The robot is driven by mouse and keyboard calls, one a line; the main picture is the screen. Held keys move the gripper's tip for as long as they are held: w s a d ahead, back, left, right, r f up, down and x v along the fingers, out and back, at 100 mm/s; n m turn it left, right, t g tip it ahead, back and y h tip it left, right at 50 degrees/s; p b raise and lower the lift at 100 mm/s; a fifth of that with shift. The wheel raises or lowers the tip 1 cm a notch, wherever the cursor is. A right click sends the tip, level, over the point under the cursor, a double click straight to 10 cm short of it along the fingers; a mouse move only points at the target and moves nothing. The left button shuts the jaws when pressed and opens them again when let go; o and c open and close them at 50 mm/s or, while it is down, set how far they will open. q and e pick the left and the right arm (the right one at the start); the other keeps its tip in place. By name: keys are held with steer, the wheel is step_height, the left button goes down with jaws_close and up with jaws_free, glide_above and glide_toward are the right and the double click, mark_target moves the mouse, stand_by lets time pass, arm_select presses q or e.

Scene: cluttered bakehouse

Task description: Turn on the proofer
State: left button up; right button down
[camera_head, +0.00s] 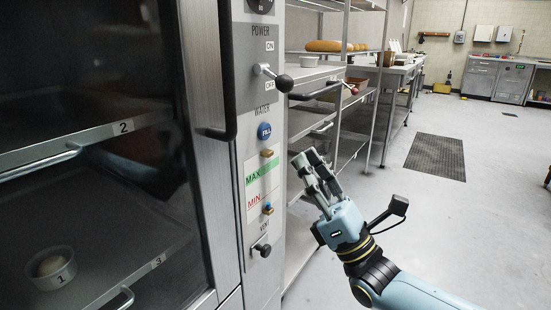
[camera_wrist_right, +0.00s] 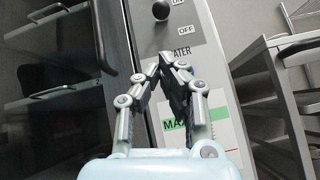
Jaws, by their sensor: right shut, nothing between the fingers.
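The proofer (camera_head: 210,170) fills the left, with a steel control panel at its right edge. Its power lever (camera_head: 284,83) has a black ball knob and sticks out from the panel between the ON label (camera_head: 270,45) and the OFF label (camera_head: 269,85), tilted slightly down on the OFF side. The knob (camera_wrist_right: 161,10) also shows at the top of the right wrist view. My left gripper is not in view.
Below the lever are a blue FILL button (camera_head: 264,131), a MAX/MIN gauge (camera_head: 262,182) and a VENT knob (camera_head: 263,249). The proofer's vertical door handle (camera_head: 229,70) stands just left of the panel. A steel rack (camera_head: 330,130) is close behind on the right. Open floor (camera_head: 470,220) lies further right.

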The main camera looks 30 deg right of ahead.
mark_target(276, 78)
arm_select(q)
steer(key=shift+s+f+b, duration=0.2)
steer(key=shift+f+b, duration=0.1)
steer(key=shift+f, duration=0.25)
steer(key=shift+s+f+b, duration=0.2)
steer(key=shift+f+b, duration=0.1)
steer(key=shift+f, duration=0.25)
arm_select(e)
steer(key=shift+w+n+y, duration=0.3)
steer(key=shift+n+y, duration=0.3)
steer(key=shift+y, duration=0.1)
arm_select(q)
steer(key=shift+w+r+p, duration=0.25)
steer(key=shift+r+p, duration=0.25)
steer(key=shift+p, duration=0.05)
arm_select(e)
steer(key=x, duration=1)
